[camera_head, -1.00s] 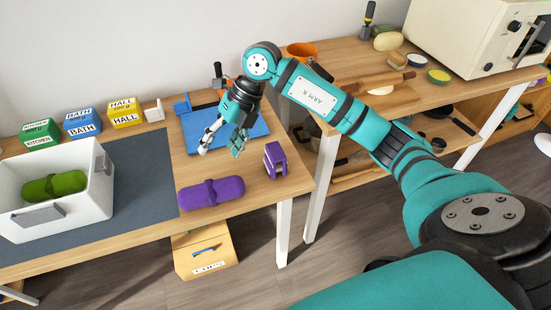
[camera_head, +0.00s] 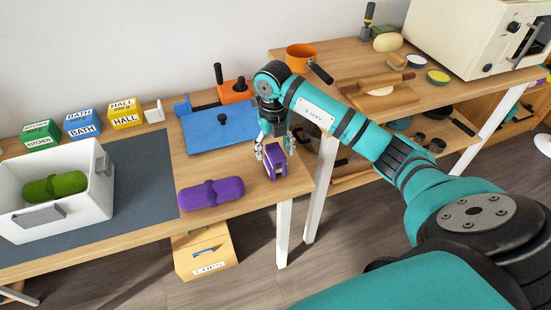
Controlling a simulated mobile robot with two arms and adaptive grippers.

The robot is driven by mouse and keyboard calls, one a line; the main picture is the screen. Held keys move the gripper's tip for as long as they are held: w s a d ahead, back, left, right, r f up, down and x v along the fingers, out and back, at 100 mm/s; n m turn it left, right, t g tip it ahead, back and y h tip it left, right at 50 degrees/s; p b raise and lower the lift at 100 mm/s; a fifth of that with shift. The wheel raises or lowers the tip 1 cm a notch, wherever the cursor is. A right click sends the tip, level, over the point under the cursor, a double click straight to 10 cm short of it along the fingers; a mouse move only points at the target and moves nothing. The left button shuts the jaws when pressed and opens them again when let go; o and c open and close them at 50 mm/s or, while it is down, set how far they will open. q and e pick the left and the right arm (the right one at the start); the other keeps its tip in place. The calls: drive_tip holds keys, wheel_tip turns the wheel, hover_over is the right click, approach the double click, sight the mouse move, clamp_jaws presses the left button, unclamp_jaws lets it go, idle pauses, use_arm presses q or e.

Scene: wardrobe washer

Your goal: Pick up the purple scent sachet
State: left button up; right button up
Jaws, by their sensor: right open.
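Two purple things lie on the near right part of the left table. A small upright purple piece with pale marks, apparently the scent sachet (camera_head: 275,163), stands near the table's right corner. A longer purple bundle (camera_head: 211,193) with a band round its middle lies to its left. My right gripper (camera_head: 274,150) points down over the small purple piece. Its fingers are open, one on each side of the piece's top; whether they touch it I cannot tell. My left gripper is not in view.
A blue board (camera_head: 222,131) and an orange-and-black tool (camera_head: 236,91) lie behind. A white bin (camera_head: 103,205) with a green bundle (camera_head: 55,186) stands at left, near labelled boxes (camera_head: 82,124). A wooden box (camera_head: 205,256) is below. A second table (camera_head: 330,62) stands at right.

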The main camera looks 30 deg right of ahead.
drive_tip(key=shift+d+f+p, duration=0.15)
drive_tip(key=shift+f+p, duration=0.1)
drive_tip(key=shift+f, duration=1.15)
drive_tip(key=shift+d+f+p, duration=0.1)
drive_tip(key=shift+f+p, duration=0.1)
drive_tip(key=shift+f, duration=1.2)
drive_tip(key=c, duration=1.1)
drive_tip(key=shift+c, duration=0.2)
drive_tip(key=shift+r, duration=0.15)
